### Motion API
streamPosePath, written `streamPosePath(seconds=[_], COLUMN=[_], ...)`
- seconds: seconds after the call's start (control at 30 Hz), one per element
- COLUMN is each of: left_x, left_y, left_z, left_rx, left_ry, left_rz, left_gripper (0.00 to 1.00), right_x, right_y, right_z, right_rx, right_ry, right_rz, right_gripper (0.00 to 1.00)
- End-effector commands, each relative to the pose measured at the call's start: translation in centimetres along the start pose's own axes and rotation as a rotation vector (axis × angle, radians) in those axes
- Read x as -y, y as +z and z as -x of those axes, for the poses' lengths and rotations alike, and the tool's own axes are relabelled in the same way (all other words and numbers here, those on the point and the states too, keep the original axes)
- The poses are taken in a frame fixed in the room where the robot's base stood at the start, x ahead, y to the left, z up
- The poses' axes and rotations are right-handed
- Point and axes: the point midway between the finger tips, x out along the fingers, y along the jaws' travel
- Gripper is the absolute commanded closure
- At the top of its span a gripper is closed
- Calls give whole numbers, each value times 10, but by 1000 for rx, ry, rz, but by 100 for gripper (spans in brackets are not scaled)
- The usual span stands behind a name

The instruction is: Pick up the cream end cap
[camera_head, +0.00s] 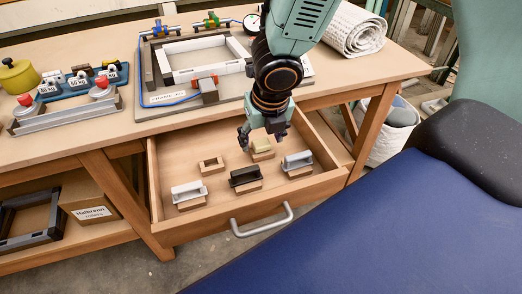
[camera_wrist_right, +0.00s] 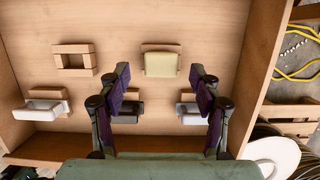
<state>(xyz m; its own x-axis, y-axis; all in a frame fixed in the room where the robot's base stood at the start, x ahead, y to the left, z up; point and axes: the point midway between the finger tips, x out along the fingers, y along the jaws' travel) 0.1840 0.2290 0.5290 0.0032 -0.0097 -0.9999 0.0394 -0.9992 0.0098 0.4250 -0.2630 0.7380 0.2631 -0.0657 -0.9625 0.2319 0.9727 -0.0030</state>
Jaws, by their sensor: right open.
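The cream end cap (camera_head: 262,145) sits on a small wooden block near the back of the open drawer. In the right wrist view the cream end cap (camera_wrist_right: 161,65) shows as a pale square ahead of and between the fingers. My right gripper (camera_head: 264,136) points down over the drawer, close to the cap. In the wrist view its two fingers (camera_wrist_right: 160,76) are spread apart with nothing between them; contact with the cap is not visible. My left gripper is in neither view.
The drawer (camera_head: 160,200) also holds an empty wooden block (camera_head: 211,164) and white (camera_head: 187,190), black (camera_head: 245,176) and grey (camera_head: 297,161) pieces on blocks. A bench with a frame fixture (camera_head: 205,50) stands behind. Bare drawer floor lies between the blocks.

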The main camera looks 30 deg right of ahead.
Motion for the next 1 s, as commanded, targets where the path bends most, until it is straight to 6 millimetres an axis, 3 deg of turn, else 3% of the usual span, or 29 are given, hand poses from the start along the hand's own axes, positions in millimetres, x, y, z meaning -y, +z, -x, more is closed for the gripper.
streamPosePath(seconds=[0.1,0.37,0.87,1.0], left_x=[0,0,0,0], left_y=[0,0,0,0], left_z=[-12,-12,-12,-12], left_rx=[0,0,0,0], left_ry=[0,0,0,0], left_rz=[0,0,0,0], left_gripper=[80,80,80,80], right_x=[0,0,0,0], right_y=[0,2,2,2], right_z=[-16,-16,-16,-16], right_rx=[-1,0,0,0], right_ry=[1,1,1,1], right_rz=[-2,-2,-2,-2], right_gripper=[36,36,76,77])
